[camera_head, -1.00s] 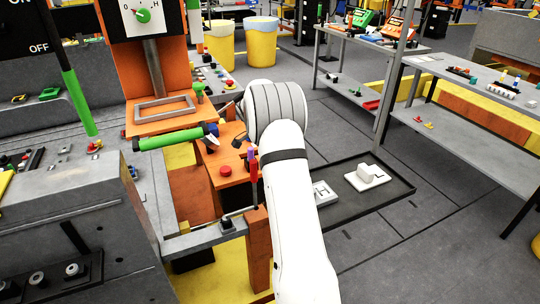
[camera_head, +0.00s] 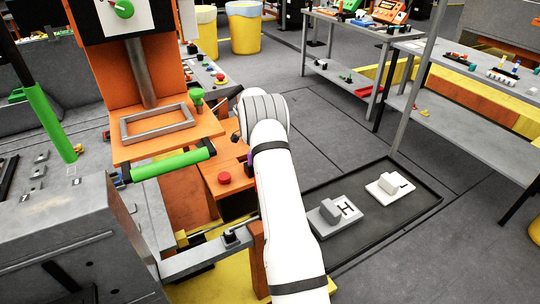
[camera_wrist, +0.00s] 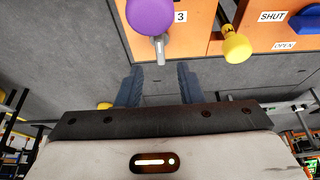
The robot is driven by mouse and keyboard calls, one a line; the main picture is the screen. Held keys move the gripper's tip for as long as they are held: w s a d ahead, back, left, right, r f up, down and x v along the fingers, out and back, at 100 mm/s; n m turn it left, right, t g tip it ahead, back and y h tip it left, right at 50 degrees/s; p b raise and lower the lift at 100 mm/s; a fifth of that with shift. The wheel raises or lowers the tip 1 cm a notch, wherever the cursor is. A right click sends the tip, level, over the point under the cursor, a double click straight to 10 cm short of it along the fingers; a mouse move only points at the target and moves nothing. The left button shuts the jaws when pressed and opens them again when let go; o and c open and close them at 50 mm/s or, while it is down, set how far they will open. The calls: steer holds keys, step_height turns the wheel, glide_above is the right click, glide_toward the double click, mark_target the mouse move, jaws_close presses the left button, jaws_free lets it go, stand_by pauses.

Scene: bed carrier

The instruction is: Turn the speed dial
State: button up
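A green round dial (camera_head: 123,9) sits on a white panel (camera_head: 148,18) at the top left of the head view, cut by the frame's upper edge. No label says whether it is the speed dial. In the wrist view my gripper (camera_wrist: 160,86) is open, with nothing between its two grey fingers. Just beyond the fingers is a round purple knob (camera_wrist: 150,14) with a grey stem (camera_wrist: 159,48), by an orange face marked 3. A yellow knob (camera_wrist: 236,47) is to its right. In the head view my white arm hides the gripper.
A green bar (camera_head: 172,164), a red button (camera_head: 224,178) and a grey frame (camera_head: 158,122) are left of my arm. A black tray (camera_head: 425,205) with two lettered blocks lies to the right.

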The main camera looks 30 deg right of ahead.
steer(key=x, duration=0.5)
steer(key=shift+w+a+f+p, duration=0.1)
steer(key=shift+w+f+p, duration=0.05)
steer(key=shift+f+p, duration=0.15)
steer(key=shift+d+f, duration=0.35)
steer(key=shift+f, duration=0.15)
